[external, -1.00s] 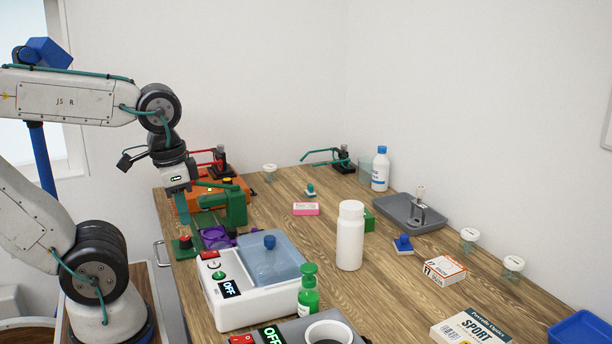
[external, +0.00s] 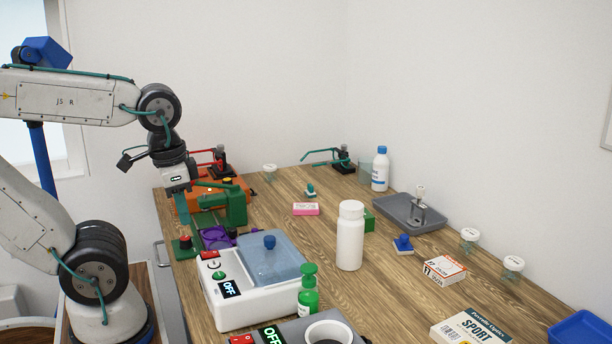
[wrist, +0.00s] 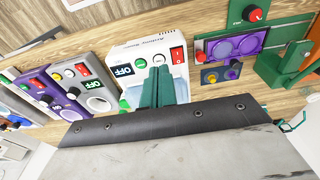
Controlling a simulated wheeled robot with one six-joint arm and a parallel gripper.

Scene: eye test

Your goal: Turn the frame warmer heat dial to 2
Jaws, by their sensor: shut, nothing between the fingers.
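No device in view carries a label I can read as frame warmer. The grey unit with a round well and a lit OFF display (wrist: 92,88) may be it; it also shows at the bottom of the external view (external: 285,333), cut off by the edge. Small round controls sit beside its red switch in the wrist view, but I cannot read any dial number or pointer. My gripper (external: 184,221) hangs at the table's left end by the green press, apart from the grey unit. Its teal fingers are together and empty in the wrist view (wrist: 158,78), overlapping the white unit.
The white unit (external: 212,302) with a clear blue lid stands between my gripper and the grey unit. A green pump bottle (external: 308,295) and a tall white bottle (external: 350,240) stand nearby. The green press (external: 236,208) and orange unit (external: 183,204) are close to my gripper.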

